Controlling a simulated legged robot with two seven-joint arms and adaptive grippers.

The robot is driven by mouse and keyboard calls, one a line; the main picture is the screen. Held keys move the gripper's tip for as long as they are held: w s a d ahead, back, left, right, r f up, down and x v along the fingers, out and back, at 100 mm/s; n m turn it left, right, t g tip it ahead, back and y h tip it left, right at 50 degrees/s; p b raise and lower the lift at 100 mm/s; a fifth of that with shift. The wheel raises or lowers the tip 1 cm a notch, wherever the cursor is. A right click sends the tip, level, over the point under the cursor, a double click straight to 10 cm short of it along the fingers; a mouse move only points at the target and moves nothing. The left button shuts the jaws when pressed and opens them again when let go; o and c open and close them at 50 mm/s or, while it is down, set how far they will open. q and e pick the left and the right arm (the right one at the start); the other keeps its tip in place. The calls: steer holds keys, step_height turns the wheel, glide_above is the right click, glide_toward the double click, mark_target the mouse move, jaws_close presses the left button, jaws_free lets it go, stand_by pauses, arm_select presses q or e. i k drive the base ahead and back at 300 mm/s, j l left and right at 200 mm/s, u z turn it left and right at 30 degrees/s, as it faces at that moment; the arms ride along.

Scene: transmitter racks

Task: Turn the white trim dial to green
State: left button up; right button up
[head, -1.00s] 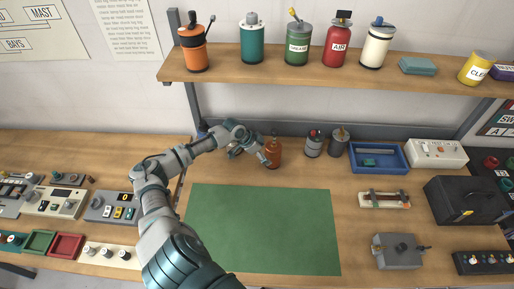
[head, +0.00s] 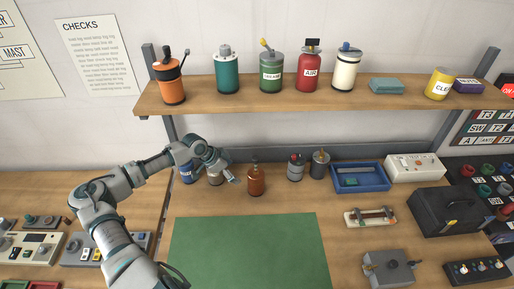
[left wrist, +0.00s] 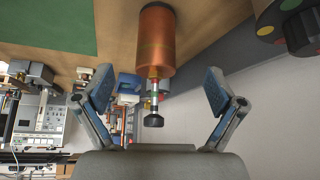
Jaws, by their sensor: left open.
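No dial can be surely made out as the white trim dial, and no green mark for it is readable. A white panel with small controls (head: 415,167) sits at the back right in the head view; its lettering is too small to read. My left gripper (head: 231,177) is over the back of the bench, left of a copper-brown bottle (head: 256,182). In the left wrist view the gripper (left wrist: 157,92) is open and empty, and the bottle (left wrist: 154,40) shows ahead, its dark-tipped neck appearing between the fingers. My right gripper is not in view.
Two small cans, a blue tray (head: 360,187) and a black case (head: 444,211) stand right. Control boxes (head: 35,245) are lower left. The green mat (head: 250,250) is clear.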

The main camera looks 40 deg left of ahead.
mark_target(464, 271)
steer(key=k+l, duration=0.3)
steer(key=l, duration=0.15)
steer(key=k+l, duration=0.25)
steer(key=l, duration=0.15)
steer(key=k+l, duration=0.3)
steer(key=l, duration=0.15)
steer(key=k+l, duration=0.25)
steer(key=l, duration=0.15)
steer(key=k+l, duration=0.3)
steer(key=l, duration=0.15)
